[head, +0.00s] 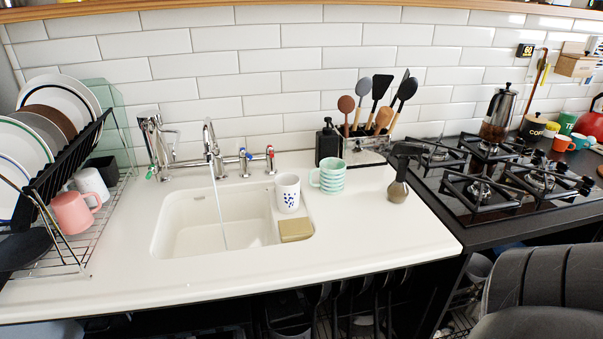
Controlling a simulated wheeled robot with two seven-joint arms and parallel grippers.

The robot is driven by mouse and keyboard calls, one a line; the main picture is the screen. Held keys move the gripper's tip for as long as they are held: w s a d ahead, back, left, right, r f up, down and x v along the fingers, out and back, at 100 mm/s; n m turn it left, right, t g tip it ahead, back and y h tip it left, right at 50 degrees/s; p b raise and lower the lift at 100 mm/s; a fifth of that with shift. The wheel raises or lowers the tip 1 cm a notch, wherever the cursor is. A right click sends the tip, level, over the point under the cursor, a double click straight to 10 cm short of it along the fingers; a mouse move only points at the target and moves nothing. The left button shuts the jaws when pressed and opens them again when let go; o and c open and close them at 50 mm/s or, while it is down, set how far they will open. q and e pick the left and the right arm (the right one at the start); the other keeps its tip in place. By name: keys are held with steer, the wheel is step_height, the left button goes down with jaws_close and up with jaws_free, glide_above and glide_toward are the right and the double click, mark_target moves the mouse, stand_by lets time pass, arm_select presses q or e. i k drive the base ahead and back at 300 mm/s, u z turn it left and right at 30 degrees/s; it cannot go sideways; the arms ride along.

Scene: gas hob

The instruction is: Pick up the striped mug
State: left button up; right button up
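The striped mug (331,176) is pale green with light horizontal stripes. It stands upright on the white counter, just right of the sink, with its handle towards the left. A white mug with blue spots (288,193) stands close by on its left, nearer the sink's right edge. Neither of my grippers is in the head view.
The sink (190,225) lies left of the mug, with running water and a sponge (296,230) at its corner. The counter in front is clear. A black chair (550,290) stands front right.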

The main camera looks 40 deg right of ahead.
mark_target(333, 171)
steer(key=i, duration=0.05)
steer(key=z, duration=1.25)
